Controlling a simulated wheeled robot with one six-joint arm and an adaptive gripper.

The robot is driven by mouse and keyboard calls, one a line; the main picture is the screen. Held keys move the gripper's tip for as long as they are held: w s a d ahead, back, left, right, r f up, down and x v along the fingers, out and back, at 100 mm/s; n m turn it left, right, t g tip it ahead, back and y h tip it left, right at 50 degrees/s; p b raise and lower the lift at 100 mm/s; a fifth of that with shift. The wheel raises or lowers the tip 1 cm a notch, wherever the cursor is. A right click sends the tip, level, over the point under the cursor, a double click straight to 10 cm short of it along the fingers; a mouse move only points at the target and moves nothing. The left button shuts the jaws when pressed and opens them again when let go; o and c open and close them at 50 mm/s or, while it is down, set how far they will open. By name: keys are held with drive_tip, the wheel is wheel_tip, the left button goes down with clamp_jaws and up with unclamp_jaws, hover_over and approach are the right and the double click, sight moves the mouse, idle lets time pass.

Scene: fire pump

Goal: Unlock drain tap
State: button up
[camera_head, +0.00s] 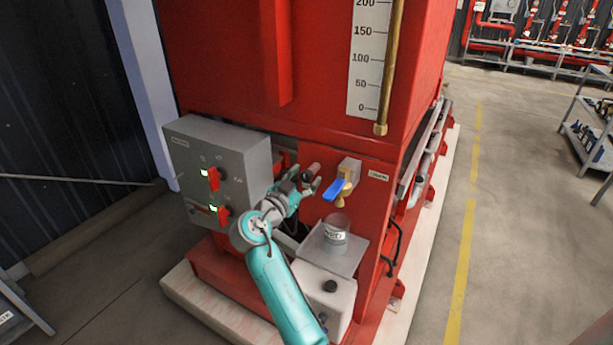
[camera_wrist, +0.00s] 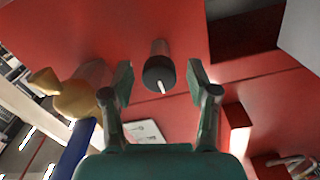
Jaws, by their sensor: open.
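The drain tap is a brass tap (camera_head: 347,181) with a blue lever (camera_head: 337,190) on the red tank front. In the wrist view, its brass body (camera_wrist: 75,97) and blue lever (camera_wrist: 75,150) are at the left. A dark round knob (camera_wrist: 159,72) with a thin pale pin sticks out of the red panel, just left of the tap in the head view (camera_head: 313,169). My gripper (camera_head: 308,182) is open. In the wrist view its fingers (camera_wrist: 161,82) stand either side of the knob, with gaps on both sides. I cannot tell how deep the knob sits between them.
A grey control box (camera_head: 220,155) with red switches is left of my gripper. A grey shelf (camera_head: 345,262) under the tap holds a small labelled container (camera_head: 336,232). A white canister (camera_head: 322,298) stands below. The floor to the right is clear up to a cart (camera_head: 590,135).

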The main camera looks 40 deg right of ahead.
drive_tip(key=shift+w+d, duration=0.2)
drive_tip(key=shift+d, duration=0.5)
clamp_jaws()
